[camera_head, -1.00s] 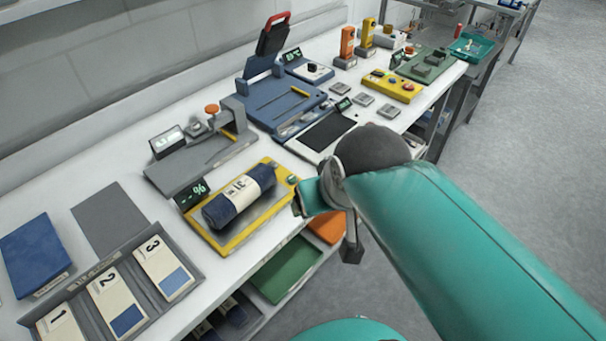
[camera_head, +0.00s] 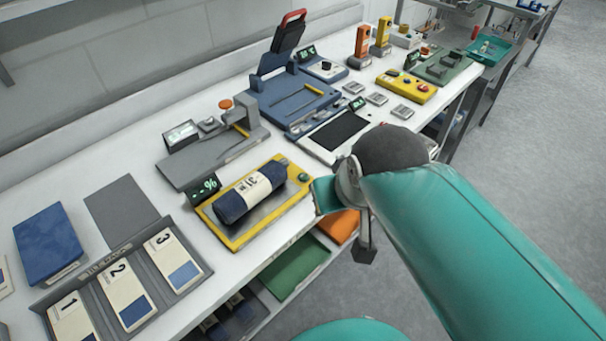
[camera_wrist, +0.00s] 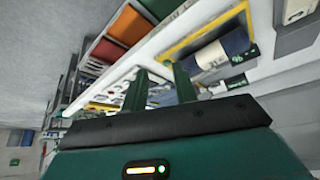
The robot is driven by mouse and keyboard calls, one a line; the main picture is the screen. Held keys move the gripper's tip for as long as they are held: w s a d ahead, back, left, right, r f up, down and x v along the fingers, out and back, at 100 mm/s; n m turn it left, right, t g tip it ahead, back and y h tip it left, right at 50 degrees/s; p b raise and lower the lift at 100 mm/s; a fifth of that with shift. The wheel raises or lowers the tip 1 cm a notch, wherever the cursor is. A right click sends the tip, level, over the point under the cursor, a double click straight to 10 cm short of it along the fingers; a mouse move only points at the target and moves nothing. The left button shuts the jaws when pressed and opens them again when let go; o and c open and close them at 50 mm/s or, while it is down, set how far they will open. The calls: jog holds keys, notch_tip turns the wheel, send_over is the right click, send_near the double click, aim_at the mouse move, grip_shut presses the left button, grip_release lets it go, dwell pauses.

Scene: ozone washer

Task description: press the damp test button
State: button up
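The yellow-framed damp tester (camera_head: 237,243) lies on the white bench and holds a dark blue roll (camera_head: 250,194) with a pale band marked 31. A small green button (camera_head: 303,178) sits at its right corner. Its display (camera_head: 205,187) shows dashes and a percent sign.
A grey clamp device (camera_head: 205,160) stands behind the tester. A tablet-like panel (camera_head: 340,133) lies to its right. Numbered cards (camera_head: 123,292) in a grey holder lie at front left. Orange (camera_head: 338,226) and green (camera_head: 295,265) panels sit below the bench edge. Floor at right is clear.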

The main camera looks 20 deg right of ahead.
grip_shut()
dwell(1.3)
